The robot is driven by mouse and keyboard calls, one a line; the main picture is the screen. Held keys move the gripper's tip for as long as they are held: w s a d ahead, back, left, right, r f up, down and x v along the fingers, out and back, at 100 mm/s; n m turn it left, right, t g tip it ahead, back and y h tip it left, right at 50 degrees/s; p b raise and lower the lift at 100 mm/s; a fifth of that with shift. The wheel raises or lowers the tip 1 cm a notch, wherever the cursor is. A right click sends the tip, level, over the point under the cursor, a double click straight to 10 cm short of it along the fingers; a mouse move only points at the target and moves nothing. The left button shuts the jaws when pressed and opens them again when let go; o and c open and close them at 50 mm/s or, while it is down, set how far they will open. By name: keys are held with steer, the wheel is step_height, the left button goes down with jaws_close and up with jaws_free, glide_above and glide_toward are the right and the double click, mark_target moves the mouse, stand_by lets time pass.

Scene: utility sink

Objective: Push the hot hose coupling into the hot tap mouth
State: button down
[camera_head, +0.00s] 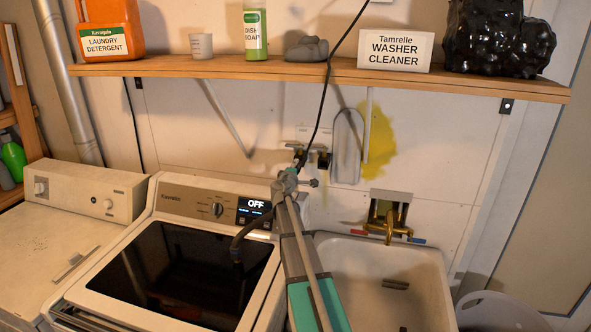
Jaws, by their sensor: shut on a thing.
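My gripper (289,181) is raised in front of the wall, above the gap between the washer and the sink. It is shut on the end of a dark hose (247,226), which curves down to the left over the washer's lid. The coupling itself is mostly hidden by the fingers. Just behind and above the gripper, small wall fittings (322,159) with dark parts show; I cannot tell which is the hot tap mouth, nor whether the coupling touches it. A brass faucet (388,226) with red and blue handles is further right, over the sink.
The washer (168,199) stands left, its display reading OFF. The sink basin (340,258) is right, with a dark item inside. A wooden shelf (300,68) with bottles and boxes runs above. A black cord (331,68) hangs down to the fittings. A grey flat piece (347,147) is on the wall.

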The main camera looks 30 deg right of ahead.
steer(key=shift+x, duration=0.9)
steer(key=shift+c, duration=1)
jaws_free()
steer(key=shift+s+a, duration=0.1)
steer(key=v, duration=1.1)
steer(key=shift+s+a, duration=0.25)
